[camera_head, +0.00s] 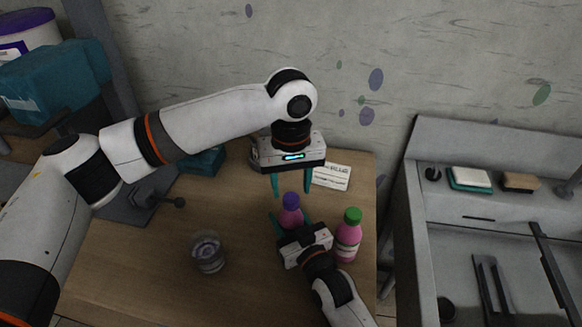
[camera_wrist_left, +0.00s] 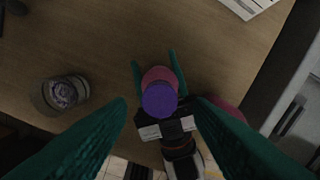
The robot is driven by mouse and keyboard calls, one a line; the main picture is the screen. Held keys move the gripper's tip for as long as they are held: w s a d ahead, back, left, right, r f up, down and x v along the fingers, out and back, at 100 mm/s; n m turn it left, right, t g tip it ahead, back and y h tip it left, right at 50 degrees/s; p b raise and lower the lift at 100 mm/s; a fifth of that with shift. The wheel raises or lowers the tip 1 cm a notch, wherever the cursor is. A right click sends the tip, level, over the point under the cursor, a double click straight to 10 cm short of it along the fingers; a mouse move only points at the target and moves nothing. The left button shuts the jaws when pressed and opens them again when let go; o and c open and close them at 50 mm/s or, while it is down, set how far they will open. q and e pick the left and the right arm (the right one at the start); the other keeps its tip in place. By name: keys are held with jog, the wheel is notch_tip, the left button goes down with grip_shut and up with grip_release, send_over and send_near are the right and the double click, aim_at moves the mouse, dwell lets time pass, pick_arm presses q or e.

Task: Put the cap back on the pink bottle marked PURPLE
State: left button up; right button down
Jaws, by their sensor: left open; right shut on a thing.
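The pink bottle (camera_head: 290,217) has a purple cap (camera_head: 291,200) at its top. In the left wrist view I look down on the cap (camera_wrist_left: 159,100), with the pink bottle (camera_wrist_left: 158,76) behind it. How firmly the cap is seated cannot be told, and no marking is readable. My right gripper (camera_head: 288,218) is shut on this bottle, its fingers on either side; it also shows in the left wrist view (camera_wrist_left: 155,62). My left gripper (camera_head: 291,191) is open above the cap, fingers pointing down, with a gap around it.
A second pink bottle with a green cap (camera_head: 348,236) stands right of my right gripper. A clear glass (camera_head: 207,252) stands at left on the wooden table (camera_head: 150,270). A printed card (camera_head: 332,176) lies behind. A grey sink unit (camera_head: 480,225) is at right.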

aim_at(291, 198)
pick_arm(q)
jog(key=shift+f, duration=1.5)
jog(key=c, duration=1)
jog(key=m, duration=0.5)
jog(key=shift+m, duration=0.4)
jog(key=m, duration=1.8)
jog(key=shift+m, duration=0.3)
jog(key=o, duration=1.1)
